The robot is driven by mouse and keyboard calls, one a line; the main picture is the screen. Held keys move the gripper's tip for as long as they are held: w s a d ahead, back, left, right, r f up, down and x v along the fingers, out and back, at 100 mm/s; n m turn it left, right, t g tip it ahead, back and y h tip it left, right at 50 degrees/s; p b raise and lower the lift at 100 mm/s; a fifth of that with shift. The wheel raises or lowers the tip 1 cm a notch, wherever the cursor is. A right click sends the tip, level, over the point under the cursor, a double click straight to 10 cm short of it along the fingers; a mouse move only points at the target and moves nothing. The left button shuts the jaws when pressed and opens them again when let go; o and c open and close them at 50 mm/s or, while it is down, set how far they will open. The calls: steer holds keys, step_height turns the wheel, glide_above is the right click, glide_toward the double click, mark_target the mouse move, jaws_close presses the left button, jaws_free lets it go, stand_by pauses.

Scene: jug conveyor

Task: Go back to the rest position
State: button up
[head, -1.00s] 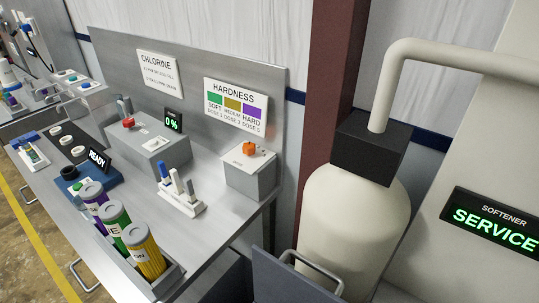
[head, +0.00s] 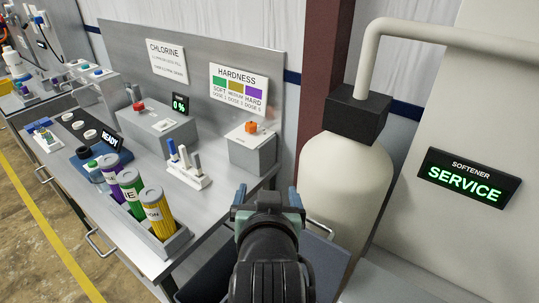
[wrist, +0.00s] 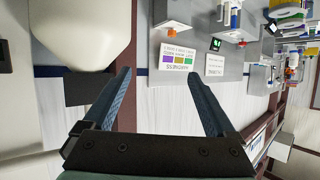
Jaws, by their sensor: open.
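My gripper (head: 268,198) is in the lower middle of the head view, in front of the bench's right end and the softener tank. It is open. In the wrist view, my gripper (wrist: 165,95) shows two blue fingers spread wide with nothing between them. That view is upside down and shows the hardness chart (wrist: 178,54) and wall beyond the fingers. No object touches my gripper.
The steel bench (head: 120,225) holds a rack of bottles (head: 160,213), a grey box with an orange knob (head: 252,150) and a READY display (head: 110,140). The cream softener tank (head: 340,200) stands right, beside a SERVICE display (head: 468,178). An open drawer (head: 315,262) lies below my gripper.

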step_height(320, 180, up, 14)
steer(key=t, duration=0.5)
steer(key=s+r+t, duration=0.4)
steer(key=s+r, duration=0.2)
steer(key=r, duration=0.5)
steer(key=s+r+t, duration=0.5)
steer(key=s+r, duration=0.1)
steer(key=r, duration=0.6)
steer(key=shift+d+r+n, duration=0.15)
steer(key=shift+r+n, duration=0.1)
steer(key=shift+n, duration=0.05)
steer(key=shift+w, duration=0.1)
